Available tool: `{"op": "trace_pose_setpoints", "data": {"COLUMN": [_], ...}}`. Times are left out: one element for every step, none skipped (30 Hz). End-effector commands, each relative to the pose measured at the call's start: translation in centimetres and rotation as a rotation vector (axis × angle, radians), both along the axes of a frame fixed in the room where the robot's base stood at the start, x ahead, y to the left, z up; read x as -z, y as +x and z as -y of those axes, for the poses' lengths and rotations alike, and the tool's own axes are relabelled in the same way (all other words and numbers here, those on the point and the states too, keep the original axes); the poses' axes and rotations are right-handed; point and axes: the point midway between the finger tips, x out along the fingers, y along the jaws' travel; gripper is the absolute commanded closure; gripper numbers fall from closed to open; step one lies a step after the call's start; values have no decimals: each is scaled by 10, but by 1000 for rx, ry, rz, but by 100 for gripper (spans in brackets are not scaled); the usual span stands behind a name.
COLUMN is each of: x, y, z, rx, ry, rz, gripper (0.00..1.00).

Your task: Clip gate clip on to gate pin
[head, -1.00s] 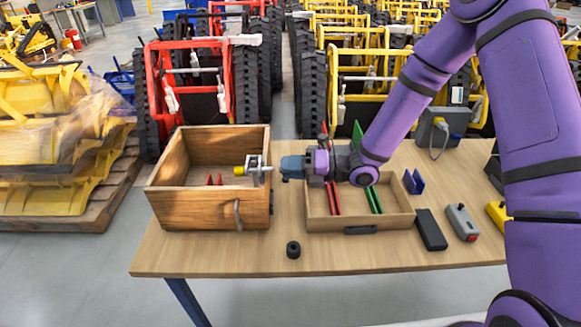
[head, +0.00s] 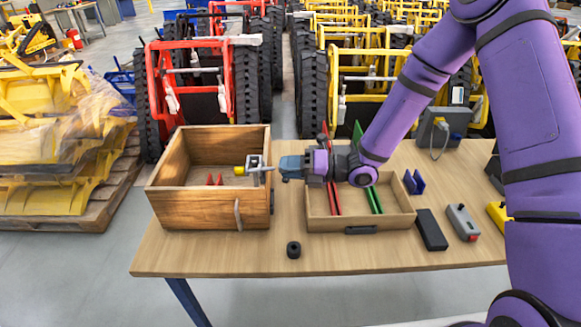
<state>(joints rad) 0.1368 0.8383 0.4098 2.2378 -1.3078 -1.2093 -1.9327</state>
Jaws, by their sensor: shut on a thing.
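A small metal piece with a yellow end (head: 254,169), which looks like the gate clip, is at the right rim of the wooden crate (head: 205,212). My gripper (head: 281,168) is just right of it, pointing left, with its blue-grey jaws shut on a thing. The jaws are small here, and the exact contact with the metal piece is hard to see. A grey metal handle-like part (head: 238,214) hangs on the crate's front wall. I cannot pick out the gate pin for certain; it may be hidden around the metal piece.
A shallow wooden tray (head: 320,222) with red and green dividers lies under my wrist. A black ring (head: 293,249) sits at the table's front. A black block (head: 431,230) and a grey box (head: 462,222) lie to the right. The front left of the table (head: 200,262) is clear.

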Motion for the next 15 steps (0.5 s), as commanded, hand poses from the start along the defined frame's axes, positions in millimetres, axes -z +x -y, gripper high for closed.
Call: {"op": "trace_pose_setpoints", "data": {"x": [0,0,0,0,0,1,0,1,1,1,1,1,1,1,1], "y": [0,0,0,0,0,0,0,0,0,0,0,0,0,0,0], "z": [-1,-2,-3,-3,-4,-5,-6,-6,-7,-8,-8,-9,-10,-11,-12], "rx": [0,0,0,0,0,0,0,-1,-1,-1,-1,-1,-1,-1,-1], "ry": [0,0,0,0,0,0,1,1,1,1,1,1,1,1,1], "rz": [0,0,0,0,0,0,0,0,0,0,0,0,0,0,0], "gripper": [95,95,95,95,95,95,95,95,95,95,95,95,95,95,95]}}
